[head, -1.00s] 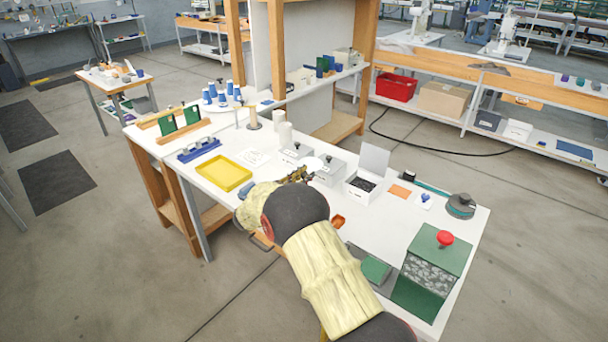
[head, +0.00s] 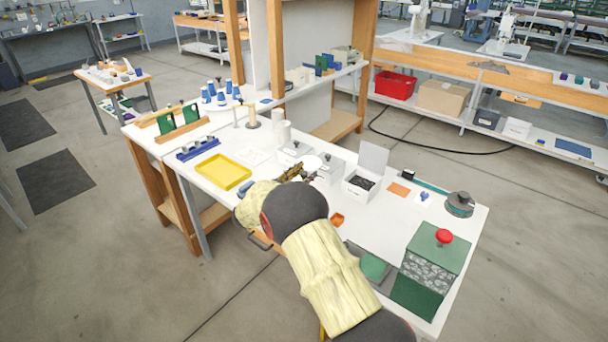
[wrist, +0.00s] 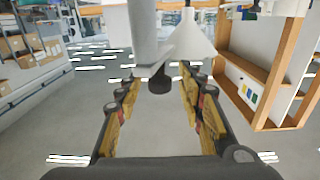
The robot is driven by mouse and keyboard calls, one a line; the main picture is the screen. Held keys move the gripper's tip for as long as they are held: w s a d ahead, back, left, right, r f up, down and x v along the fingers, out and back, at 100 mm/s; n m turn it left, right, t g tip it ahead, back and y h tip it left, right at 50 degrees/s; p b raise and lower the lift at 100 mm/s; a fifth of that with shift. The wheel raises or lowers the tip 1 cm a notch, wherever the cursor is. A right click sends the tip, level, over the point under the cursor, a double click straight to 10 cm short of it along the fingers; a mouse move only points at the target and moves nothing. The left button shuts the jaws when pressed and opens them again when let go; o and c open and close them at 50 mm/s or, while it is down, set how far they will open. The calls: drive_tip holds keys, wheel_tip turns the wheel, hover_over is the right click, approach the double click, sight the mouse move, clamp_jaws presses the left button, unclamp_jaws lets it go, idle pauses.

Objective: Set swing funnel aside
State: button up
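The swing funnel (wrist: 187,38) is a white cone, wide end down in the wrist view, beside a white upright post and a flat white arm (wrist: 150,70). A short dark knob (wrist: 160,83) sits at the near end of that arm. My gripper (wrist: 158,86) is open, with one finger on each side of the knob and visible gaps to both. In the head view the funnel (head: 312,162) looks like a small white disc above the bench. My gripper (head: 296,172) is just left of and below it there. My arm hides part of the bench front.
A yellow tray (head: 223,171) and a blue rack (head: 198,149) lie left on the white bench. An open white box (head: 363,185) stands right of the funnel. A green box with a red button (head: 443,237) is at the right front.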

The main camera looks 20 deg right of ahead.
drive_tip(key=shift+a, duration=0.1)
drive_tip(key=v, duration=1.1)
drive_tip(key=shift+s+a, duration=0.3)
